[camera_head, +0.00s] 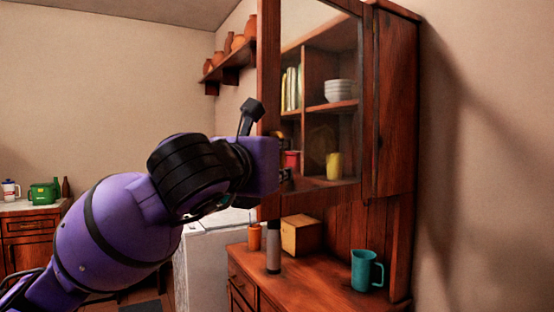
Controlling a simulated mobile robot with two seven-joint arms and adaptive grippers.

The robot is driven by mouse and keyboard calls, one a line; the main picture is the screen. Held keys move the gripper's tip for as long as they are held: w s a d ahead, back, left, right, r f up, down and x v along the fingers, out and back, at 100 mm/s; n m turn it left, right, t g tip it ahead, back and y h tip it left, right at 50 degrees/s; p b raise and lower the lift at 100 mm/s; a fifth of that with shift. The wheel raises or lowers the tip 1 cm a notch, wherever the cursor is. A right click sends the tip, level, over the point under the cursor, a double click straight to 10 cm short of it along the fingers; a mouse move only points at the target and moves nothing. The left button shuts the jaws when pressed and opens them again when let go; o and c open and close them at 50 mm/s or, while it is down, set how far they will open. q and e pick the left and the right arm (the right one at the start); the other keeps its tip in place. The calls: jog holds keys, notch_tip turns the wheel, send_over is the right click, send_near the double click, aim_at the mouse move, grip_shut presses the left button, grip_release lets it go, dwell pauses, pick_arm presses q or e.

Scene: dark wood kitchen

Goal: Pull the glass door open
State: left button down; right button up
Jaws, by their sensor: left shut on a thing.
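The glass door (268,60) belongs to a dark wood wall cabinet (396,100). It has a wood frame and a clear pane, and it appears to stand out at an angle from the cabinet. My left gripper (283,170) comes in from the left and is at the door's left upright, low on the frame. It is shut on the door's handle, which its purple body mostly hides. My right gripper is not in view.
White bowls (339,90) and a yellow cup (334,165) show through the pane. Below, the counter (325,277) holds a teal mug (366,270), a wooden box (301,235) and a grey cylinder (273,248). A wall shelf (232,62) with pots hangs behind.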

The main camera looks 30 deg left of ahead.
pick_arm(q)
jog(key=c, duration=2.3)
grip_release()
jog(key=shift+r, duration=0.2)
jog(key=o, duration=0.4)
jog(key=shift+w+d+f, duration=0.2)
jog(key=shift+w+d, duration=0.1)
jog(key=shift+w, duration=0.1)
jog(key=shift+s+a, duration=0.1)
jog(key=shift+s, duration=0.15)
jog(key=s, duration=0.4)
jog(key=s+d, duration=0.1)
jog(key=s, duration=0.2)
jog(key=shift+s, duration=0.1)
jog(key=shift+f, duration=0.1)
